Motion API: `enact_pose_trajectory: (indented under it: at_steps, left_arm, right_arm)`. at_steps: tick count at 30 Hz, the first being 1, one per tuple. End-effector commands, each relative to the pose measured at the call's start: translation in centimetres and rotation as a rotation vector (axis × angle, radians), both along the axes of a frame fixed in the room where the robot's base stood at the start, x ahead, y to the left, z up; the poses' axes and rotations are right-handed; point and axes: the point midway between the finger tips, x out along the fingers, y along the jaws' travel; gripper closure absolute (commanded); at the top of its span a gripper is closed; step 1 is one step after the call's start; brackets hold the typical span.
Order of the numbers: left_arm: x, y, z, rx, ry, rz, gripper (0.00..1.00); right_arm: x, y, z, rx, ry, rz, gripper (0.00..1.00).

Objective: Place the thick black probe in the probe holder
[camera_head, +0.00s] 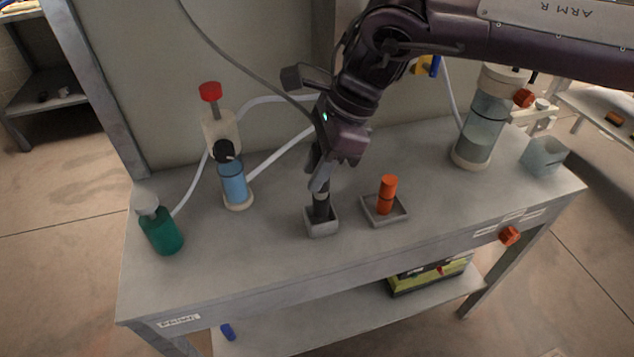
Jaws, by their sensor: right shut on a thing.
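The thick black probe (321,206) stands upright at the grey square probe holder (322,228) near the front middle of the bench, its lower end hidden by the holder's walls. My right gripper (319,181) reaches down from above and is shut on the probe's upper part. Whether the probe touches the holder's bottom cannot be told. My left gripper is not in view.
An orange cylinder (386,194) stands in a shallow grey tray (397,217) just right of the holder. A blue-filled column (233,184) and a green bottle (162,232) stand left. A clear cylinder (484,125) and a translucent box (543,157) stand right.

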Motion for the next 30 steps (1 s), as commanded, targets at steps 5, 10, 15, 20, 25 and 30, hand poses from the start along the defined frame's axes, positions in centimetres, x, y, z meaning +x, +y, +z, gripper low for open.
enact_pose_trajectory:
  at_steps: [5, 10, 15, 20, 25, 30]
  left_arm:
    - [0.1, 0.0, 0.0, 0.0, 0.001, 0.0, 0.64]
    - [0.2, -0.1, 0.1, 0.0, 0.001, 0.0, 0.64]
    - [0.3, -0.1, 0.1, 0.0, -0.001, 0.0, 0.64]
    - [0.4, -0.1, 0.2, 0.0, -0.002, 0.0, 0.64]
    - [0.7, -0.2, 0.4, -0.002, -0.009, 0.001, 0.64]
    - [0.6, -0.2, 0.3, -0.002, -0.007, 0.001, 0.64]
  right_arm:
    - [0.0, 0.0, -2.8, 0.0, 0.002, 0.0, 1.0]
    - [0.0, 0.0, -3.6, 0.0, 0.0, -0.001, 1.0]
    - [0.0, 0.0, -3.6, 0.0, 0.0, -0.001, 1.0]
    - [0.0, 0.0, -4.0, 0.0, 0.0, -0.001, 0.68]
    - [0.0, 0.0, -3.9, 0.0, 0.0, -0.001, 0.52]
    - [0.0, 0.0, -3.9, 0.0, 0.0, -0.001, 0.52]
